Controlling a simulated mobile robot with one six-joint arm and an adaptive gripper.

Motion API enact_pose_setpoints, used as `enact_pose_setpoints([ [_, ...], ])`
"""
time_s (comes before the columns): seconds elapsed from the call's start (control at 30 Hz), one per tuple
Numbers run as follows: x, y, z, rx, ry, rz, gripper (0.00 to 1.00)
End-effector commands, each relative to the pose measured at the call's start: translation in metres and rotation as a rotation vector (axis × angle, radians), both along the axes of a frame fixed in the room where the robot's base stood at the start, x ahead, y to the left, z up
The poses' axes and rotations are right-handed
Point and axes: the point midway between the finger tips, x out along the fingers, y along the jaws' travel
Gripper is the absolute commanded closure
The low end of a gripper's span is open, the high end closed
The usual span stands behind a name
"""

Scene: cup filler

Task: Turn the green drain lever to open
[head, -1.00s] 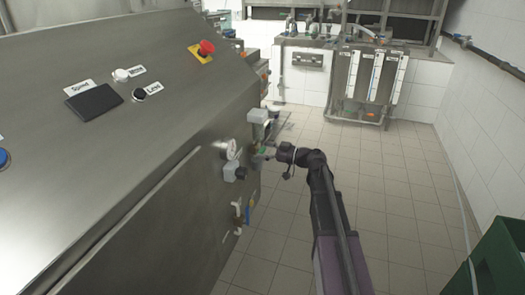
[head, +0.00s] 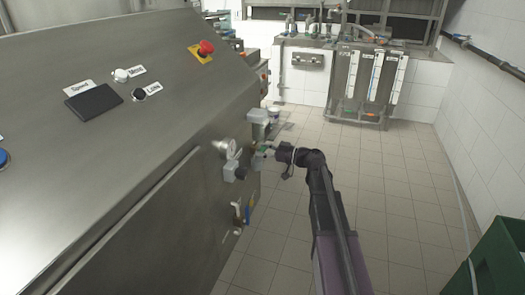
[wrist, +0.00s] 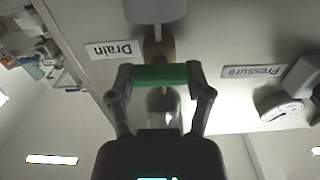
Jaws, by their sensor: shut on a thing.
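The green drain lever (wrist: 160,76) lies across the picture in the wrist view, in front of a brass-coloured valve fitting (wrist: 158,45). The upside-down "Drain" label (wrist: 115,50) is beside it on the panel. My gripper (wrist: 160,84) is shut on the lever, with one finger at each end of the green bar. In the head view my gripper (head: 268,152) reaches the side of the steel machine, where only a small bit of green shows. The lever's exact angle is hard to tell there.
A pressure gauge (head: 229,149) and grey boxes sit close to my gripper on the steel machine (head: 120,170). A green crate (head: 503,262) stands at the right. The tiled floor (head: 395,200) between is clear.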

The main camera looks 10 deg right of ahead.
Motion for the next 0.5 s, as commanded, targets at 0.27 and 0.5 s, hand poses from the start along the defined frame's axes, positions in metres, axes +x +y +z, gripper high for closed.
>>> enact_pose_setpoints([
  [0.27, 0.0013, 0.0004, 0.0002, 0.053, 0.090, 0.000, 0.82],
  [0.5, 0.0021, 0.0001, 0.0001, 0.140, 0.240, 0.001, 0.82],
])
